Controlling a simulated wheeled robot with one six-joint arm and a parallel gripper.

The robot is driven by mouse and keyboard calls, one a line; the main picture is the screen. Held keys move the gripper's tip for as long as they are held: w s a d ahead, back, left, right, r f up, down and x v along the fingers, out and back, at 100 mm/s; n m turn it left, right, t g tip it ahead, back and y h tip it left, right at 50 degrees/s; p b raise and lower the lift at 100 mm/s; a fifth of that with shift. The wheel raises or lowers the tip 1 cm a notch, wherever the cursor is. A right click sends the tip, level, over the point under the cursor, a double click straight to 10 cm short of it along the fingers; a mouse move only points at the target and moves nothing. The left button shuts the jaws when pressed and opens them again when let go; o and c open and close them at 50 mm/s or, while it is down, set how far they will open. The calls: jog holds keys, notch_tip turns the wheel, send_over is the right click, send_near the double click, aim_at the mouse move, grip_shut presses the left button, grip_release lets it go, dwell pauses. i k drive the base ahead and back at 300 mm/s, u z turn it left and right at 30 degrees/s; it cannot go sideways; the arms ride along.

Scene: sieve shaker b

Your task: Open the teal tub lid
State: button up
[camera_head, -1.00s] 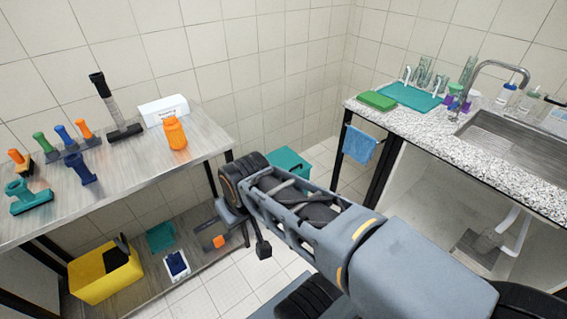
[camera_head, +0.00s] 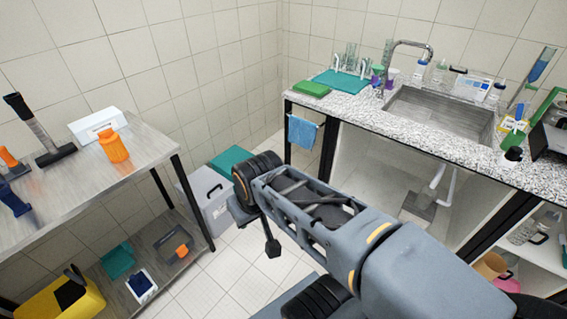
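A teal tub lid or top (camera_head: 228,159) shows on the floor side of the corner, between the shelf table and the sink counter. It looks closed and flat, and its right part is hidden behind my arm. A light grey bin (camera_head: 192,187) with a dark handle stands just in front of it; I cannot tell if they are one container. My gripper (camera_head: 256,228) hangs in front of and to the right of the bin, apart from it in the picture. Its fingers are mostly hidden by my wrist.
The left table (camera_head: 65,197) holds an orange bottle (camera_head: 113,147), a white box (camera_head: 97,126) and a black-headed tool. Its lower shelf holds a yellow bin (camera_head: 55,302). The sink counter (camera_head: 365,108) is at right, with a blue towel (camera_head: 302,132). Floor tiles (camera_head: 232,270) are clear below my gripper.

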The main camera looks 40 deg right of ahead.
aim_at(235, 154)
jog(key=z, duration=1.35)
jog(key=i, duration=1.5)
jog(key=u, duration=0.55)
jog(key=i, duration=0.75)
jog(key=u, duration=1.25)
jog(key=i, duration=0.5)
jog(key=u, duration=0.4)
